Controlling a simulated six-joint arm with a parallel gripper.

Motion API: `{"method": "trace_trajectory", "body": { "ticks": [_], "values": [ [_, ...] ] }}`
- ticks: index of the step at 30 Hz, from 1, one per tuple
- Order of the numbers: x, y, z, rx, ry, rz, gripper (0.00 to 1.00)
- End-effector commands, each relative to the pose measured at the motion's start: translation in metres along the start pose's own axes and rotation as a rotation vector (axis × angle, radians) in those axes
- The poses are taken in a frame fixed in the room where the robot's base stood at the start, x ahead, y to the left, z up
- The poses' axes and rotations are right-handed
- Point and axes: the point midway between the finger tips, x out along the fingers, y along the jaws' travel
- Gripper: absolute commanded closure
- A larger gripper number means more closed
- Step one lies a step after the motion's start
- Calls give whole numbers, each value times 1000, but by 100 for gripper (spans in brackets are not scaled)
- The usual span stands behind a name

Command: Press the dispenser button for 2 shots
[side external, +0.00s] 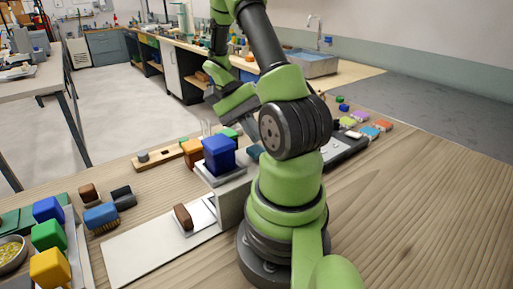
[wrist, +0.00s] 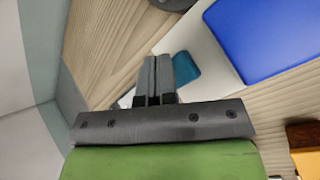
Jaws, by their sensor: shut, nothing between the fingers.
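A dispenser-like stand (side external: 231,200) has a pale top with a blue box (side external: 220,158) on it; the large blue box (wrist: 270,38) also shows in the wrist view. My gripper (wrist: 158,62) is shut and empty. Its fingertips are not clear in the side view.
A brown block (side external: 183,217) sits on a white plate below the stand. Orange (side external: 192,152) and green blocks stand close behind the blue box. Coloured blocks, a tray and a bowl (side external: 12,254) lie at the left. The front right of the table is clear.

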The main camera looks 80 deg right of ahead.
Motion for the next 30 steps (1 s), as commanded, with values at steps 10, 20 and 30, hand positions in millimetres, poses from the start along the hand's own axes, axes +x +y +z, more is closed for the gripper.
{"method": "trace_trajectory", "body": {
  "ticks": [10,20,30],
  "values": [
    [6,-4,-4,0,-1,0,100],
    [6,-4,-4,0,-1,0,100],
    [9,-6,-6,0,-1,1,100]
  ]
}}
